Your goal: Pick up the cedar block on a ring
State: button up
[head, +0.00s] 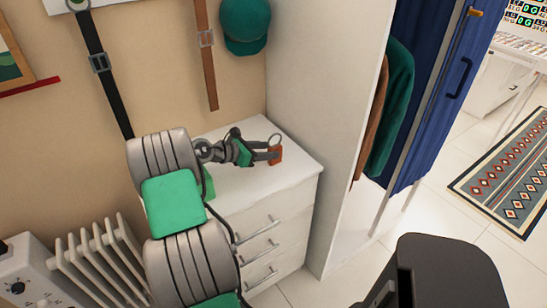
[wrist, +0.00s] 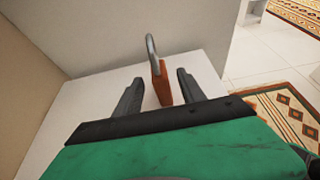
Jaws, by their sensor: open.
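The cedar block (head: 276,154) is a small orange-brown piece with a grey metal ring at its top. It is at the right part of the white dresser's top in the head view. In the wrist view the cedar block (wrist: 162,85) shows between my two fingers, with its ring upward. My gripper (head: 268,152) is open over the dresser top, with its fingers reaching to the block. In the wrist view my gripper (wrist: 158,82) has a finger on each side of the block, with visible gaps. The block's lower part is partly hidden by my gripper body.
The white dresser (head: 262,195) has several drawers. A tall white wardrobe panel (head: 325,120) rises just right of it. Two belts and a green cap (head: 245,25) hang on the wall behind. A white radiator (head: 105,265) stands at the lower left.

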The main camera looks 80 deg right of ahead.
aim_at(281, 149)
jog(key=x, duration=0.6)
jog(key=shift+s+d+f, duration=0.1)
jog(key=shift+s+d, duration=0.2)
jog(key=shift+a, duration=0.1)
grip_shut()
